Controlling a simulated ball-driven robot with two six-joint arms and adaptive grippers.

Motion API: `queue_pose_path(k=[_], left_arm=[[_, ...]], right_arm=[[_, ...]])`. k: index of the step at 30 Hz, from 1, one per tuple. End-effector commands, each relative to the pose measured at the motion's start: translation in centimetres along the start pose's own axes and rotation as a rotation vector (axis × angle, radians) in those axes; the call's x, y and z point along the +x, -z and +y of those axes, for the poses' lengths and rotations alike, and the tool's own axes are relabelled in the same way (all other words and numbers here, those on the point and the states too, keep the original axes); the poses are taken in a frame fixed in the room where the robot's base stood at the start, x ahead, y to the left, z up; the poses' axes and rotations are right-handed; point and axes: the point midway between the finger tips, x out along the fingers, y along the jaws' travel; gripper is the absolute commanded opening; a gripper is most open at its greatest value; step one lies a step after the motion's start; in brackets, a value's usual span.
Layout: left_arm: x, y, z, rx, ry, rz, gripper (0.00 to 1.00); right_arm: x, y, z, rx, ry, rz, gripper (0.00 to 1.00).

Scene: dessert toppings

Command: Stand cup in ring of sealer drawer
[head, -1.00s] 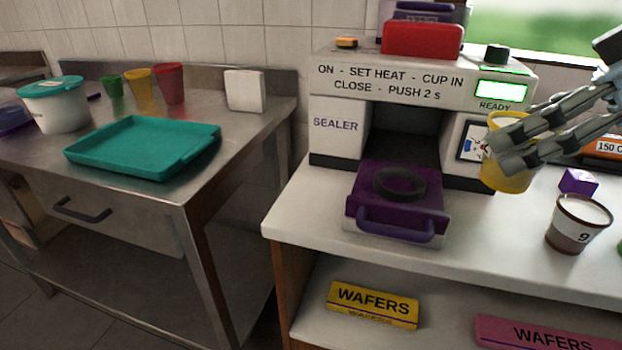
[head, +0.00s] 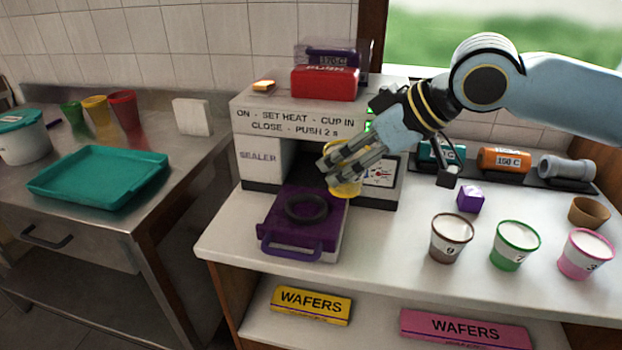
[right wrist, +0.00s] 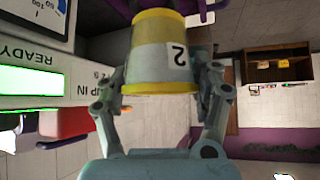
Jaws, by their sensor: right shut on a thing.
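My right gripper (head: 335,170) is shut on a yellow cup (head: 347,184) in the head view. The right wrist view shows the same cup (right wrist: 160,55), with a white band and a "2" label, between the fingers. The cup is held in the air, just right of and above the drawer. The sealer (head: 262,150) stands on the white counter with its purple drawer (head: 272,226) pulled out. A dark ring (head: 306,208) lies on the drawer and is empty. My left gripper is not in view.
Brown (head: 452,240), green (head: 515,246) and pink (head: 584,254) cups stand on the right of the counter, near a purple cube (head: 470,199). A rack (head: 550,178) holds cylinders behind them. A teal tray (head: 100,180) lies on the steel table at left.

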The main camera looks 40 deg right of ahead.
Motion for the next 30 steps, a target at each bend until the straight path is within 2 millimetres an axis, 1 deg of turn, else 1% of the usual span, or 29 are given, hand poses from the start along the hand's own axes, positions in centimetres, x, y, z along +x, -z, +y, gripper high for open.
queue_pose_path(k=[1, 3, 7, 10, 11, 15, 17, 20, 27, 30], left_arm=[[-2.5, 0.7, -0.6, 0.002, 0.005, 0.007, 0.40], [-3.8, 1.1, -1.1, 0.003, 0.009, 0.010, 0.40], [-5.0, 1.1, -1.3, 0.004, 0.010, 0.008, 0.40], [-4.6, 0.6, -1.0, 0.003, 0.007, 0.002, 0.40], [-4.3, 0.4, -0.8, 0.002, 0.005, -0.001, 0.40], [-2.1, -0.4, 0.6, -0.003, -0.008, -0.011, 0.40], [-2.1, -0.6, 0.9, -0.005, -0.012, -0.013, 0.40], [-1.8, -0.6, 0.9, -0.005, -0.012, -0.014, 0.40], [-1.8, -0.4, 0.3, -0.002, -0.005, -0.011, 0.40], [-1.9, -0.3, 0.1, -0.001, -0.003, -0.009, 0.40]], right_arm=[[-1.9, 0.2, 0.7, 0.013, -0.019, -0.011, 0.23], [-2.9, -0.2, 1.1, 0.031, -0.034, -0.007, 0.23], [-4.0, -0.6, 1.3, 0.043, -0.039, -0.001, 0.23], [-3.5, -0.8, 1.4, 0.048, -0.043, 0.006, 0.23], [-3.2, -0.8, 1.4, 0.051, -0.045, 0.009, 0.23], [-0.5, -0.3, 1.1, 0.057, -0.036, 0.016, 0.23], [0.3, 0.0, 1.3, 0.058, -0.043, 0.013, 0.23], [2.0, 0.6, 1.0, 0.057, -0.036, 0.013, 0.23], [6.8, 2.0, 0.8, 0.053, -0.035, 0.008, 0.23], [8.4, 2.3, 0.9, 0.051, -0.038, 0.006, 0.23]])
